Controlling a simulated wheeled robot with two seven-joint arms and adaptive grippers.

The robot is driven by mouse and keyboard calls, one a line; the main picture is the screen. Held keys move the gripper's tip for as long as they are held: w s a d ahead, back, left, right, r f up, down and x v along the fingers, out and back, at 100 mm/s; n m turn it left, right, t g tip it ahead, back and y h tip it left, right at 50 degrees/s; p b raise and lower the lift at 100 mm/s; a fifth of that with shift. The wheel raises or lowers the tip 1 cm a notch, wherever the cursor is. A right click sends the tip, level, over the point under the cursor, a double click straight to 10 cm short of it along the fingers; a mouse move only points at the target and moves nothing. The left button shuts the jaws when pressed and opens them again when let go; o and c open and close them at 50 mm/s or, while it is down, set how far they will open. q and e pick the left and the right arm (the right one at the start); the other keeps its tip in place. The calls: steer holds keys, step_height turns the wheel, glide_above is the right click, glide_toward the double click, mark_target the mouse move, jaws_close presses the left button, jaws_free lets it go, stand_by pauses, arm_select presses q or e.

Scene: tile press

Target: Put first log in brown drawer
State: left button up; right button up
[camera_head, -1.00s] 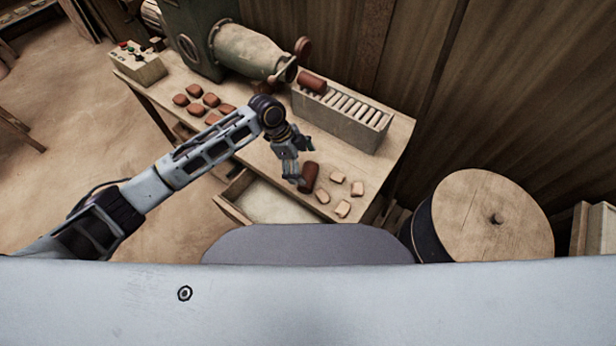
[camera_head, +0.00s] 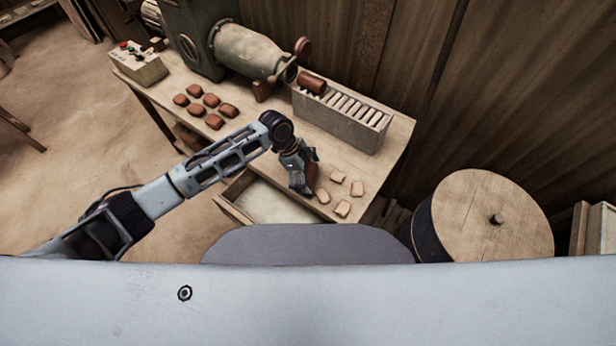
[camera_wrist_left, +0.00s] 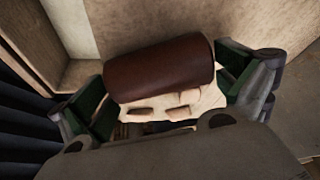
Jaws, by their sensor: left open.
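A reddish-brown clay log (camera_head: 312,178) lies on the bench top, partly hidden behind my left gripper (camera_head: 303,187) in the head view. In the left wrist view the log (camera_wrist_left: 160,68) lies between the two green-padded fingers of my left gripper (camera_wrist_left: 160,90). The fingers are apart, one at each end of the log. An open drawer (camera_head: 282,207) with a pale inside sticks out of the bench front, just left of and below the gripper. Another brown log (camera_head: 311,82) sits at the press outlet. My right gripper is not in view.
Several pale tile pieces (camera_head: 337,176) lie right of the log, and several red-brown pieces (camera_head: 196,91) lie farther left. A round wooden-topped drum (camera_head: 492,215) stands at right.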

mark_target(308, 173)
arm_select(q)
steer(key=shift+r, duration=0.1)
steer(key=c, duration=1.2)
steer(key=shift+r, duration=0.1)
steer(key=shift+r, duration=4.9)
